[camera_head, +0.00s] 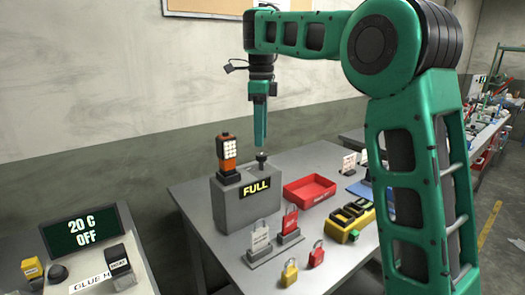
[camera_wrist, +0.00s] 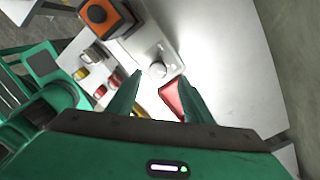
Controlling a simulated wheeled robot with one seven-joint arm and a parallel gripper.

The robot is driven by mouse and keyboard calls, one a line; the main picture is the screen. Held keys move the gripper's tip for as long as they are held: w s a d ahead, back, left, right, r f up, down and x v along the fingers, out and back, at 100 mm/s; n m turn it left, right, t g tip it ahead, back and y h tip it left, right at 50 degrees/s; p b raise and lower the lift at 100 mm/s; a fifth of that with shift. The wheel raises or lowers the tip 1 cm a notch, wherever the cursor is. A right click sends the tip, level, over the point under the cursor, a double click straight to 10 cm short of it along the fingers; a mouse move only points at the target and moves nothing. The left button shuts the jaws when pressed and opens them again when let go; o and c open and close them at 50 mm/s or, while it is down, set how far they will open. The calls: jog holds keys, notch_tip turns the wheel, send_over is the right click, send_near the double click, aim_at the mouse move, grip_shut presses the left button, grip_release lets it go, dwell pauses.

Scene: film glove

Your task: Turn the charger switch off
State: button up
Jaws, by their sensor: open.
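The charger (camera_head: 240,205) is a grey box on the table with a yellow FULL sign on its front. An orange and black device with a white keypad (camera_head: 228,150) stands upright on its left part; its orange top shows in the wrist view (camera_wrist: 100,14). The charger switch, a small knob (camera_head: 262,157), sits on the box's top right; it shows as a round pale knob in the wrist view (camera_wrist: 157,69). My gripper (camera_head: 260,143) points down just above the knob. In the wrist view the open fingers (camera_wrist: 160,80) lie either side of it; I cannot tell whether they touch it.
A red tray (camera_head: 290,193), grey and red padlocks on stands (camera_head: 260,236), two loose padlocks (camera_head: 290,272) and a yellow block (camera_head: 348,224) share the table (camera_head: 195,195). A panel reading 20 C OFF (camera_head: 82,232) stands at left. Beyond the tray is some bare tabletop.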

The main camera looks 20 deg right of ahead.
aim_at(261, 154)
jog(key=shift+f, duration=2.7)
